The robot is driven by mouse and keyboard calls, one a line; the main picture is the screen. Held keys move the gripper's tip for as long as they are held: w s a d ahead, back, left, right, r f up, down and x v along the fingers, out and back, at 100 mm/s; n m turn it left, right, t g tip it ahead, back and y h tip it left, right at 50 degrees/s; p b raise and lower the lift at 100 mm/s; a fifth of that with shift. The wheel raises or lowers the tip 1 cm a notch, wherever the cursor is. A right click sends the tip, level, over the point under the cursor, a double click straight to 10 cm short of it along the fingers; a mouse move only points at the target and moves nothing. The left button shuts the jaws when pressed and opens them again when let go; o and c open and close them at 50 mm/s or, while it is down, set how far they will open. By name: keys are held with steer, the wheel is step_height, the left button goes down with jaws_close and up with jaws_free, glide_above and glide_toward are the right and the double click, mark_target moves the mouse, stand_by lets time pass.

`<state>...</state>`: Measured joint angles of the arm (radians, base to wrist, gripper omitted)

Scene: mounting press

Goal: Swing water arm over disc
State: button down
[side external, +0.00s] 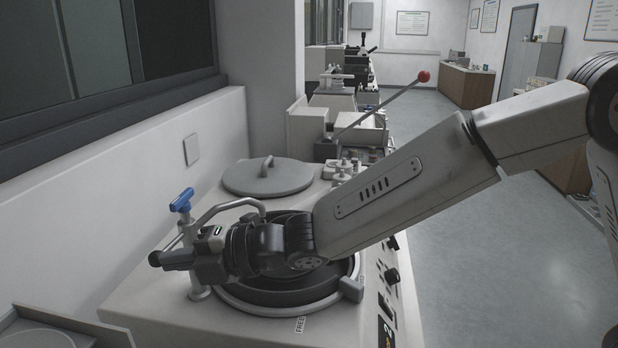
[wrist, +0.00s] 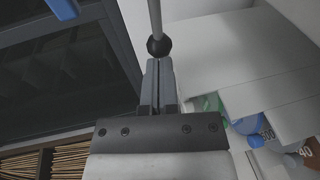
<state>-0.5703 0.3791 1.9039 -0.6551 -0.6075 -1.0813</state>
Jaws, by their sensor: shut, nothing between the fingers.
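The water arm (side external: 225,206) is a grey curved pipe on a post at the left of the machine, with a blue tap handle (side external: 182,200) on top. Its spout end is near the back rim of the dark disc (side external: 280,298); my wrist hides part of both. A thin rod with a black ball knob (side external: 155,258) reaches out from the post; the knob also shows in the wrist view (wrist: 158,47). My gripper (side external: 170,260) is shut and empty, its fingertips (wrist: 159,64) right at the knob. I cannot tell whether they touch.
A round grey lid (side external: 268,177) with a handle lies on the machine behind the disc. A low wall and window stand close on the left. A grey tray (side external: 40,335) is at the front left. Open floor (side external: 490,230) lies to the right.

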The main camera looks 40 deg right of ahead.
steer(key=shift+s+r, duration=0.1)
stand_by(0.3)
steer(key=s+a+v, duration=0.2)
steer(key=v, duration=1.1)
steer(key=shift+s+d, duration=0.2)
steer(key=shift+s, duration=0.2)
steer(key=w+d+f+m+h, duration=0.2)
steer(key=d+f+m+h, duration=0.3)
steer(key=d+m, duration=0.35)
steer(key=w+d+f+m+h, duration=0.3)
steer(key=d+f+m+h, duration=0.2)
steer(key=d+m, duration=0.3)
steer(key=s+d+f+m+g, duration=0.1)
steer(key=d+f+m, duration=0.1)
steer(key=s+d+f+m+g+h, duration=0.1)
steer(key=s+d+m, duration=0.1)
steer(key=d, duration=0.1)
steer(key=s+d+f+m+g+h, duration=0.1)
steer(key=d+f+m, duration=0.1)
steer(key=d, duration=0.1)
steer(key=shift+s+d+f, duration=0.2)
steer(key=shift+s+f, duration=0.1)
steer(key=s+d+f+m+g, duration=0.3)
steer(key=s+f+m+g, duration=0.1)
steer(key=s+m, duration=0.2)
steer(key=shift+s+f+h, duration=0.2)
steer(key=shift+s+h, duration=0.1)
steer(key=shift+s, duration=0.4)
steer(key=shift+d, duration=0.1)
